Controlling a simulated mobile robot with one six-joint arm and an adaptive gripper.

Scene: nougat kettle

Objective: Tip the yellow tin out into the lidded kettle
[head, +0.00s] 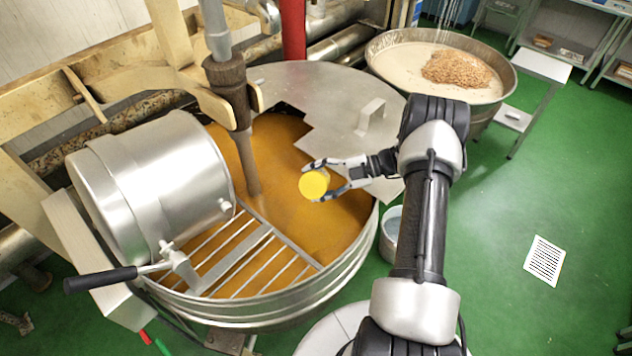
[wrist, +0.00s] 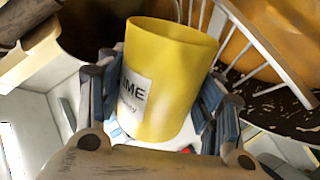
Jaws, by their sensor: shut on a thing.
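The yellow tin (head: 314,184) is held in my gripper (head: 318,182), one finger on each side of it. In the head view it shows as a round yellow face over the open part of the kettle. In the wrist view the tin (wrist: 168,85) has a pale label and an open mouth at the picture's top; its contents are hidden. Its tilt is hard to tell. The kettle (head: 352,262) is a wide steel drum holding orange-brown mass (head: 285,195). A flat steel lid (head: 310,88) with a handle covers its far part. No stream from the tin shows.
A slatted grate (head: 245,255) covers the kettle's near left part. A stirrer shaft (head: 240,130) stands in the mass, left of the tin. A steel drum with a lever (head: 150,185) is at left. A pan of nuts (head: 450,65) stands behind right.

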